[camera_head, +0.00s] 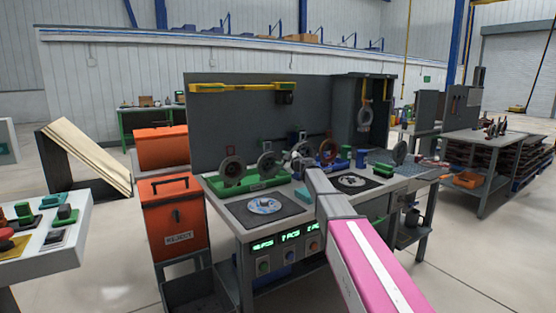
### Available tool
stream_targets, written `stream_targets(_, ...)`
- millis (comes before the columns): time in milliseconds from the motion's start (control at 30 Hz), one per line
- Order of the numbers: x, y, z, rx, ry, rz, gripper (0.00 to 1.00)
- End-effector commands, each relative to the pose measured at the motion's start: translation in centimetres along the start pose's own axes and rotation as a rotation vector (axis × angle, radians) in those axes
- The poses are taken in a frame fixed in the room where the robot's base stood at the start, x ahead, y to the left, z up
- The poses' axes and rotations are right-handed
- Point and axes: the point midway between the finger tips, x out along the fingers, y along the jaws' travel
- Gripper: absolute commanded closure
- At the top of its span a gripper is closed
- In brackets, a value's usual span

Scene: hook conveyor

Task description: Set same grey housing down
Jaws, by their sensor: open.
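Two grey round housings stand upright in a green rack (250,183) on the workbench: one at the left (231,168) and one at its right (267,163). Another grey round piece (399,151) stands at the bench's right side. A grey ring-shaped piece (365,117) hangs in the dark cabinet at the back right. My gripper (299,161) is small and partly hidden at the end of my pink arm, near the rack's right end. It is open. I cannot tell whether it touches a housing, or which housing is the one meant.
A dark mat (241,212) with a pale disc lies at the bench's front left, another mat (374,184) right of my arm. A reddish ring (328,151) and blue pieces stand behind. Orange bins (175,215) flank the left side; lit displays (289,236) line the front edge.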

Motion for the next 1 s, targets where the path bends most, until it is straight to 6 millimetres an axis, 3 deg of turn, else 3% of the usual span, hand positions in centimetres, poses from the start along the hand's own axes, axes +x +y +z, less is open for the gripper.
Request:
stream_targets(100, -3.0, -0.2, -0.2, 0.000, 0.000, 0.000, 0.47)
stream_targets(333, -6.6, -0.1, -0.1, 0.000, 0.001, 0.000, 0.47)
stream_targets(1000, -7.2, 0.0, 0.0, 0.000, 0.001, -0.001, 0.47)
